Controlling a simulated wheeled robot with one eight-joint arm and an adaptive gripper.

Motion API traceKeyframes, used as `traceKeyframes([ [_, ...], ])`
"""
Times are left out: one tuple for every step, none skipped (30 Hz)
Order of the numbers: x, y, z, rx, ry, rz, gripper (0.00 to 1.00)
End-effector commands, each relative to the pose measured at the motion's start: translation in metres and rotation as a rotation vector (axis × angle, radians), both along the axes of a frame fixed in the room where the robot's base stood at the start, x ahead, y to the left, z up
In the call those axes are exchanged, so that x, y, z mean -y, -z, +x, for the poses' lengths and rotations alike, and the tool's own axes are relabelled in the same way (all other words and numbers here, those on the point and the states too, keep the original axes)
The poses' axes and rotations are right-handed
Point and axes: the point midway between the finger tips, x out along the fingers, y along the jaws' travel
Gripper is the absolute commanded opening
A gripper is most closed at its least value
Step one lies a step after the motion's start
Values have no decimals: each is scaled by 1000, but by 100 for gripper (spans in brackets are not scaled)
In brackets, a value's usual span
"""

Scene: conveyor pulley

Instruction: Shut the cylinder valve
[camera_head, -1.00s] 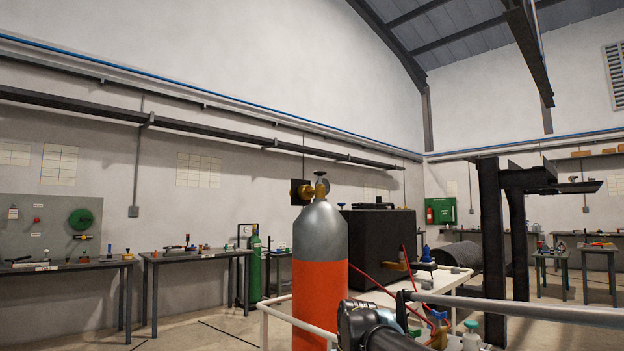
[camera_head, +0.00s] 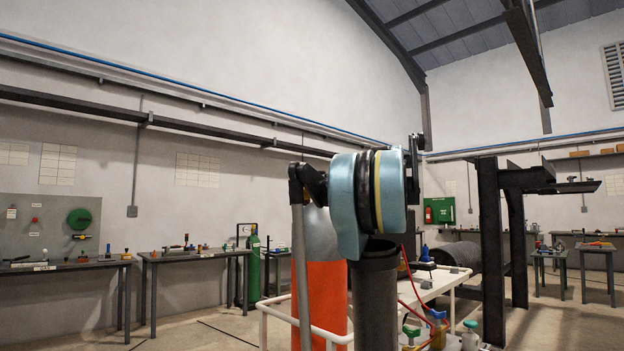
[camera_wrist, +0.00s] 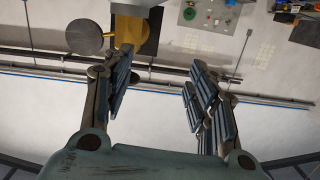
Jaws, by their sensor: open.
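The gas cylinder (camera_head: 328,285), orange with a grey shoulder, stands ahead in the head view, partly hidden behind my arm. Its brass valve is hidden there. In the wrist view, which looks upside down, a brass fitting (camera_wrist: 128,28) that looks like the valve shows at the top, left of centre.
A white-railed cart (camera_head: 440,287) with red hoses and bottles stands right of the cylinder. A dark steel frame (camera_head: 490,240) rises further right. Workbenches (camera_head: 195,255) and a green cylinder (camera_head: 254,270) line the left wall. Floor at the left is open.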

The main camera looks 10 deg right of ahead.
Motion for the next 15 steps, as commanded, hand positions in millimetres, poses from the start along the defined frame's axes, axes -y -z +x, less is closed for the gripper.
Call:
traceKeyframes([
  [13,-17,8,38,18,5,53],
  [19,-25,12,60,25,7,53],
  [26,-34,16,85,34,8,53],
  [30,-40,19,99,41,9,53],
  [33,-45,21,113,46,10,53],
  [37,-50,23,124,52,11,53],
  [39,-52,24,132,55,10,53],
  [39,-54,25,136,57,11,53],
  [39,-55,27,141,58,12,53],
  [39,-56,29,142,59,11,53],
  [37,-56,31,143,58,12,53],
  [35,-56,34,142,57,11,53],
  [32,-56,37,142,56,12,53],
  [30,-56,40,142,55,12,53],
  [27,-55,45,141,56,11,53],
])
